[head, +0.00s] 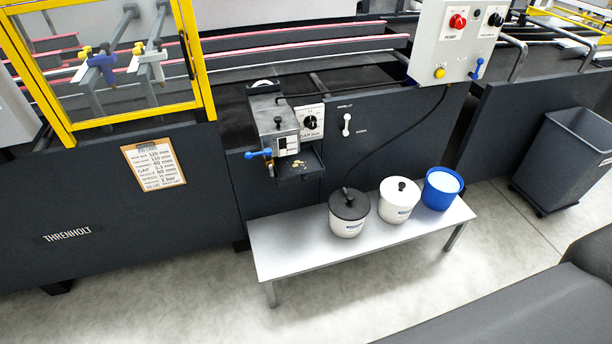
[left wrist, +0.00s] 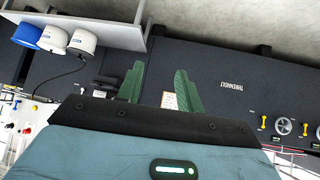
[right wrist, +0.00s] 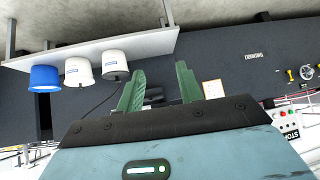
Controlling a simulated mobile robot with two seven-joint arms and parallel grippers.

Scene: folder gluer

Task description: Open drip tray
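A dark drip tray (head: 308,168) sits under the grey metal glue unit (head: 272,122) on the front of the dark machine, with small yellowish bits in it. A blue-handled valve (head: 258,153) with a brass fitting is at the unit's lower left. Neither gripper shows in the head view. In the left wrist view my left gripper (left wrist: 158,82) has its green fingers apart, with nothing between them. In the right wrist view my right gripper (right wrist: 161,80) also has its fingers apart and empty. I cannot make out the tray clearly in the wrist views.
A low metal bench (head: 285,247) stands below, holding a black-lidded pot (head: 349,218), a white-lidded pot (head: 398,205) and a blue bucket (head: 440,192). A clipboard (head: 153,166) hangs left of the unit. A control box (head: 455,42) is above right; a dark bin (head: 568,160) stands right.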

